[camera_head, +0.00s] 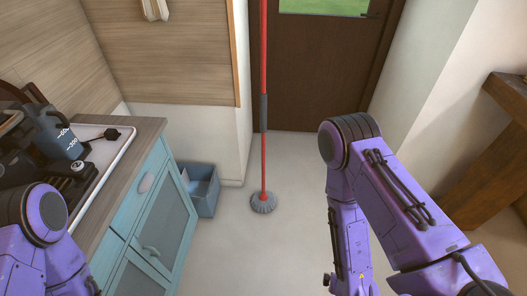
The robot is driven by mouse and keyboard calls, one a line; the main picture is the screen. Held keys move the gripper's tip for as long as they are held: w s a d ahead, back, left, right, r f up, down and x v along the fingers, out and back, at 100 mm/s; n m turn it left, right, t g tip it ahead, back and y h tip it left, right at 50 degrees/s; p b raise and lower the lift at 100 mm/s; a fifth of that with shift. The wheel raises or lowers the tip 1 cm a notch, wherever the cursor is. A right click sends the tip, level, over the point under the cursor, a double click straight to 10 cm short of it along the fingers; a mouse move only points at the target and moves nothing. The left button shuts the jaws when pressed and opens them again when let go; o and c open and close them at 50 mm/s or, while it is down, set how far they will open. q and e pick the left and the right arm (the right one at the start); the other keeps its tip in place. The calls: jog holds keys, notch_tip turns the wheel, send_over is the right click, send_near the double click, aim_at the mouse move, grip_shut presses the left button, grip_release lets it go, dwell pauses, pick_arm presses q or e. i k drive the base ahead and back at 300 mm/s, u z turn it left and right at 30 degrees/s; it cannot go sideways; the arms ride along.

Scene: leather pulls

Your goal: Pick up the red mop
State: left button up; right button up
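The red mop (264,160) stands upright on the floor ahead of me, near the wall corner by the door. It has a long thin red pole with a dark grip section and a round grey head (264,203) resting on the floor. The pole's top runs out of the picture. My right arm is raised at the right of the view, apart from the mop, and its gripper is out of view. My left arm shows at the lower left by the counter, and its gripper does not show clearly.
A teal cabinet with a wooden countertop (151,126) stands at the left, with a watering-can-like container (55,130) and dark items on it. A blue-grey bin (203,190) sits beside the cabinet. A brown door (320,75) is behind the mop. A wooden table (490,150) is at the right. The floor between is clear.

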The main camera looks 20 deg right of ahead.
aim_at(264, 202)
jog(key=z, duration=1.85)
jog(key=i, duration=0.9)
jog(key=u, duration=2.05)
